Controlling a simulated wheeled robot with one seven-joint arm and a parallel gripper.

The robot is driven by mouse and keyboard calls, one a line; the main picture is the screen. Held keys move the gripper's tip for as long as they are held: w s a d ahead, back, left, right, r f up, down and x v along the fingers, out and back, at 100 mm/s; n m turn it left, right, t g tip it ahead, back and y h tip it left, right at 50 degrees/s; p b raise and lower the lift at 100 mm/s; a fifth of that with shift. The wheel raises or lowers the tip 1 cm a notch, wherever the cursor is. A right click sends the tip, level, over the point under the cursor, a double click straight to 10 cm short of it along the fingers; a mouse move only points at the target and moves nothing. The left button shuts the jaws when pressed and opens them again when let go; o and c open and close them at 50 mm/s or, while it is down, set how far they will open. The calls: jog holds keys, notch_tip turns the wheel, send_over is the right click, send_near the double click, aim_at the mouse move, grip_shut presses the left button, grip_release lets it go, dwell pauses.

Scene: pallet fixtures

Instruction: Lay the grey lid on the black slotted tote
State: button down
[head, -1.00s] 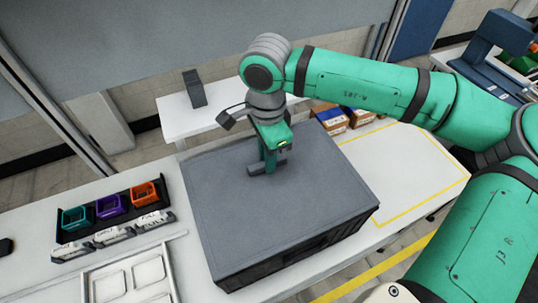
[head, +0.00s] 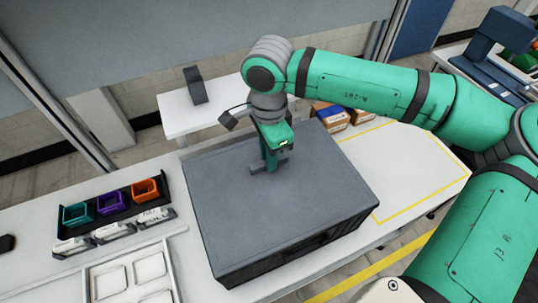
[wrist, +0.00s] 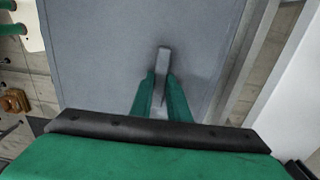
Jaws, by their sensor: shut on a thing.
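The grey lid (head: 235,215) lies over the top of the black slotted tote (head: 290,255), covering its opening. The lid's edges look roughly in line with the tote's walls; whether it is fully seated all round I cannot tell. My gripper (head: 270,166) points down at the lid's middle and is shut on the lid's small raised handle. In the wrist view both green fingers of my gripper (wrist: 163,98) close on the grey handle (wrist: 164,58), with the flat lid (wrist: 90,45) below. The inside of the tote is hidden.
At left a black rack (head: 112,205) holds teal, purple and orange bins, with a white compartment tray (head: 130,275) in front. Cardboard boxes (head: 330,115) stand behind the tote. A yellow-outlined area (head: 410,165) at right is clear.

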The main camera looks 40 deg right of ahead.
jog(key=c, duration=1.6)
grip_release()
notch_tip(320, 180, up, 11)
jog(key=shift+f, duration=0.1)
